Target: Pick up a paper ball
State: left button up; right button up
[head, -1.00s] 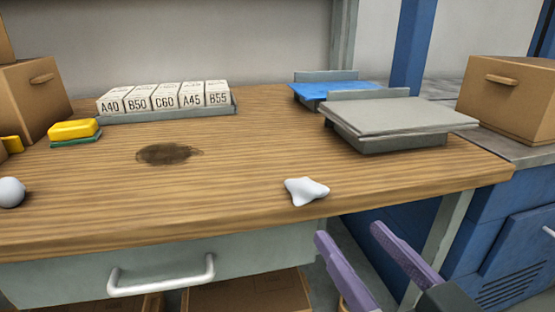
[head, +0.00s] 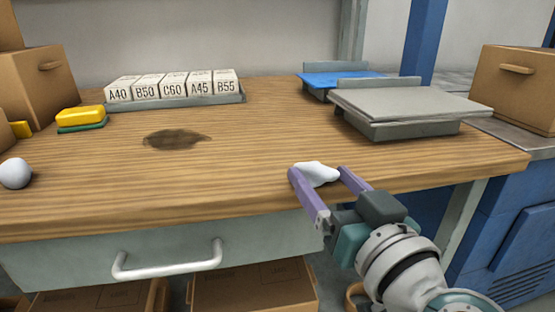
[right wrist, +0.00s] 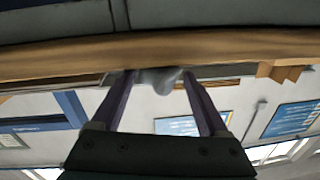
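A white crumpled paper ball (head: 316,173) lies on the wooden table near its front edge, right of centre in the head view. My right gripper (head: 318,178) has its purple fingers open, one on each side of the paper ball. In the right wrist view the paper ball (right wrist: 158,80) shows greyish between the spread fingertips. I cannot tell whether either finger touches it. A round white ball (head: 15,173) sits at the table's left edge of view. My left gripper is not in view.
The wooden table (head: 240,150) bears a dark stain (head: 176,139), a yellow and green sponge (head: 80,118), a tray of labelled boxes (head: 174,88), and grey (head: 410,105) and blue (head: 335,79) trays. A drawer handle (head: 167,262) juts out below the front edge.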

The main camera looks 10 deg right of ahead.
jog(key=c, duration=1.1)
